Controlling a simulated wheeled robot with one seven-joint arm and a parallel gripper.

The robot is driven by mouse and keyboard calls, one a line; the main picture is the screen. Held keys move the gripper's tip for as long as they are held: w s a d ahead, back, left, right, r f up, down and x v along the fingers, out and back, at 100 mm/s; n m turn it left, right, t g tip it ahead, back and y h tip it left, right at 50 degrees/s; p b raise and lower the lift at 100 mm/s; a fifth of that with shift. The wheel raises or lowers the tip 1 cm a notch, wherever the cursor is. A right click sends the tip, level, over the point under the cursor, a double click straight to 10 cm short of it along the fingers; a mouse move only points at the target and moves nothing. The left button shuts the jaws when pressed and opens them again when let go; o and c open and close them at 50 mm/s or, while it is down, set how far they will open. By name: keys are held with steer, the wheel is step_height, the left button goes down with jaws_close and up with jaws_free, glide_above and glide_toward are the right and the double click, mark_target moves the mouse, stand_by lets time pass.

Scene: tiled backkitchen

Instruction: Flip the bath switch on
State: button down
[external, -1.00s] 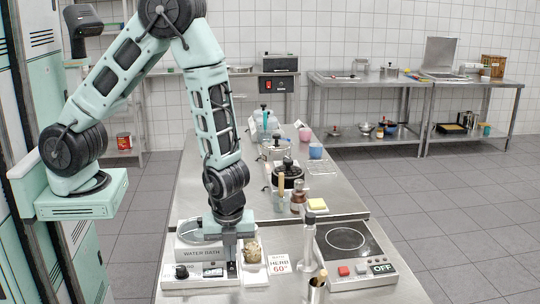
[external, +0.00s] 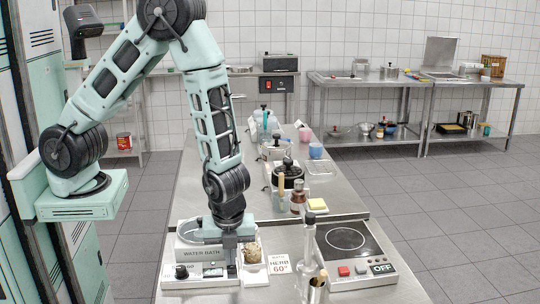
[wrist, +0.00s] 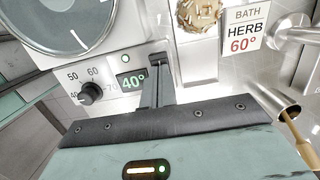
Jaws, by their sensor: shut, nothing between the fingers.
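The water bath (external: 200,255) is a white box with a front control panel at the near left of the steel bench. In the wrist view its black knob (wrist: 90,93) sits by a dial marked 50 and 60, beside a display (wrist: 131,82) reading 40°. A small green light (wrist: 125,58) shows above the display. My gripper (external: 231,266) is shut and empty, pointing down at the right end of the panel. In the wrist view the closed fingers (wrist: 158,70) lie just right of the display. The bath switch cannot be clearly made out; the fingers may cover it.
A card (wrist: 244,31) reading BATH HERB 60° and a brownish clump (external: 252,252) lie right of the bath. A clear bottle (external: 309,245), a metal cup (external: 318,291) and a hotplate (external: 345,240) showing OFF stand farther right. Jars and pots fill the bench behind.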

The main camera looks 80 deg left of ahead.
steer(key=shift+d+r, duration=0.1)
steer(key=shift+r, duration=0.05)
steer(key=shift+r+p, duration=0.3)
steer(key=shift+p, duration=0.05)
step_height(320, 180, up, 13)
steer(key=a+p, duration=0.2)
steer(key=shift+p, duration=0.3)
stand_by(0.4)
steer(key=s+a+r+n+b, duration=0.1)
steer(key=s+a+n+b, duration=0.1)
steer(key=a+n, duration=0.5)
steer(key=s+a+r+n+b, duration=0.1)
steer(key=s+a+n, duration=0.3)
steer(key=a, duration=0.5)
steer(key=s+a+r+n+h+b, duration=0.1)
steer(key=s+a+n+b, duration=0.2)
steer(key=s+a+n, duration=0.5)
steer(key=s+n, duration=0.3)
steer(key=n, duration=0.3)
steer(key=shift+a+r+n, duration=0.25)
steer(key=shift+n, duration=0.05)
